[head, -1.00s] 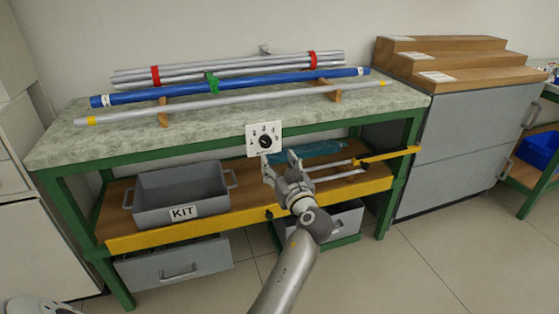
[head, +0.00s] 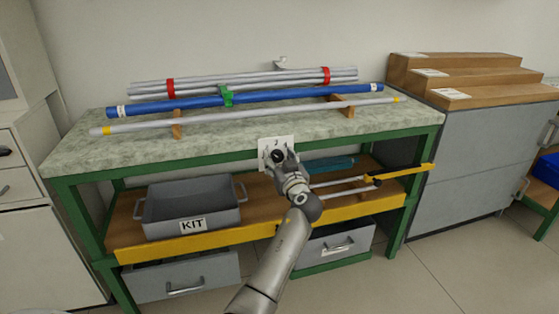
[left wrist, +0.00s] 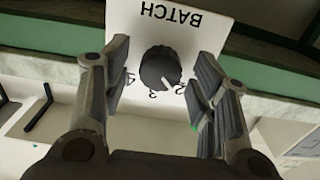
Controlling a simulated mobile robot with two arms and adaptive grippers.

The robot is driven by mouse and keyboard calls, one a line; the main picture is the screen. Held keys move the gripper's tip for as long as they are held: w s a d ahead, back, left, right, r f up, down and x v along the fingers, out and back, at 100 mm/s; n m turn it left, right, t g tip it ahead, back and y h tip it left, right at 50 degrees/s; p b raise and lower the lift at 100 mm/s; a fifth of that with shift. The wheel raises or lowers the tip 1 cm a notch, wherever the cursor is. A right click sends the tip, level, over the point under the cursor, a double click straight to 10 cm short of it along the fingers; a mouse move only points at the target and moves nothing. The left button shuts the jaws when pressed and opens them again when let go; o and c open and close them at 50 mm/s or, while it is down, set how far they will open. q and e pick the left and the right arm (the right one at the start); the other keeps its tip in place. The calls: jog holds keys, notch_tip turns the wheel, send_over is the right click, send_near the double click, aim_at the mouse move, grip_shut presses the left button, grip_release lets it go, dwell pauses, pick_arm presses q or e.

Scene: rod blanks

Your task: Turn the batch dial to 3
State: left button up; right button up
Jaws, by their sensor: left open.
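The batch dial is a dark round knob (left wrist: 160,68) on a white plate (head: 277,143) at the front edge of the bench. In the left wrist view the plate (left wrist: 190,30) appears upside down, with BATCH and several numbers. The knob's white mark points between the 2 and the 3. My left gripper (head: 280,157) is open in front of the plate. In the wrist view its fingers (left wrist: 160,85) stand on either side of the knob, with gaps to it on both sides. My right gripper is not in view.
The bench top (head: 80,150) carries grey rods and a blue rod (head: 290,95) on wooden supports. On the shelf below are a grey KIT bin (head: 195,215) and a yellow-handled tool (head: 405,174). A wooden stepped rack (head: 460,75) stands at right.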

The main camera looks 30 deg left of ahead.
pick_arm(q)
jog(key=c, duration=1)
jog(key=shift+m, duration=1.8)
jog(key=m+p, duration=0.1)
jog(key=m, duration=0.3)
jog(key=shift+m+p, duration=0.3)
jog(key=shift+m, duration=0.3)
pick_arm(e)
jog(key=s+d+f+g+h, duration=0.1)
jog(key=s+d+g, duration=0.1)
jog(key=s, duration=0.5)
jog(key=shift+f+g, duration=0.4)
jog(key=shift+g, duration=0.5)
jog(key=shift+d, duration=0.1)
